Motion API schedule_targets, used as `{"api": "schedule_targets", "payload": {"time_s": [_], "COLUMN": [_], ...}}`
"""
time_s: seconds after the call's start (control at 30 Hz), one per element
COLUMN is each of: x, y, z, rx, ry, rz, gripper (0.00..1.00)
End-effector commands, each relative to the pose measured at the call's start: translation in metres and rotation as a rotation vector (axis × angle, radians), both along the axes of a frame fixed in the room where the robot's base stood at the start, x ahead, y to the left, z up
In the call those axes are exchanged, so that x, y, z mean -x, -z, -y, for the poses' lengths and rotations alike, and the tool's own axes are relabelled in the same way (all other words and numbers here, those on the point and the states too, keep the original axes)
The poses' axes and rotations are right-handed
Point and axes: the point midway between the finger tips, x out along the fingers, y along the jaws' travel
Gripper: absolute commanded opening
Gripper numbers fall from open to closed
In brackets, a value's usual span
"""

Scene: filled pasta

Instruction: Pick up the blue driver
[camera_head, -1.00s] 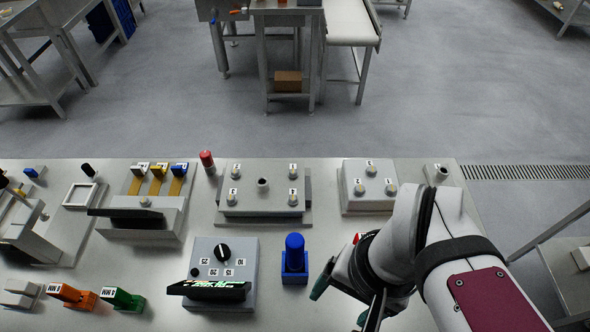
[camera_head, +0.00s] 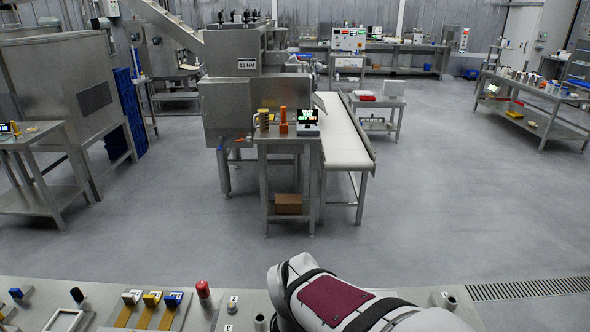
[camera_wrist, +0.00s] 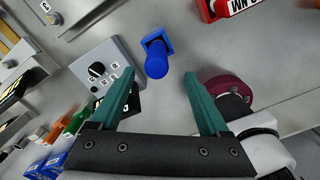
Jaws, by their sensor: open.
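The blue driver (camera_wrist: 156,60) stands in a blue square holder (camera_wrist: 150,40) on the bench in the wrist view. Its rounded end faces the camera. My gripper (camera_wrist: 160,74) is open, with its two green fingers spread. The driver shows between and just beyond the fingertips, and nothing is held. I cannot tell the remaining distance to it. In the head view the driver and my gripper are out of frame; only my arm shows at the bottom.
A grey dial box (camera_wrist: 104,66) stands left of the driver in the wrist view. A red labelled block (camera_wrist: 236,6) is at the top right. Orange, green and blue labelled blocks (camera_wrist: 45,163) lie at the lower left. Bare bench surface lies right of the driver.

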Motion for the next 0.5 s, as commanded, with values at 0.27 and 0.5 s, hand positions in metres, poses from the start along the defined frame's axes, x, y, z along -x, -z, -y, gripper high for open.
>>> {"api": "schedule_targets", "payload": {"time_s": [0.27, 0.5], "x": [0.0, -0.002], "y": [0.047, 0.087], "z": [-0.001, -0.004], "rx": [0.001, 0.001], "ry": [0.003, 0.005], "rz": [-0.003, -0.002], "gripper": [0.79, 0.79]}}
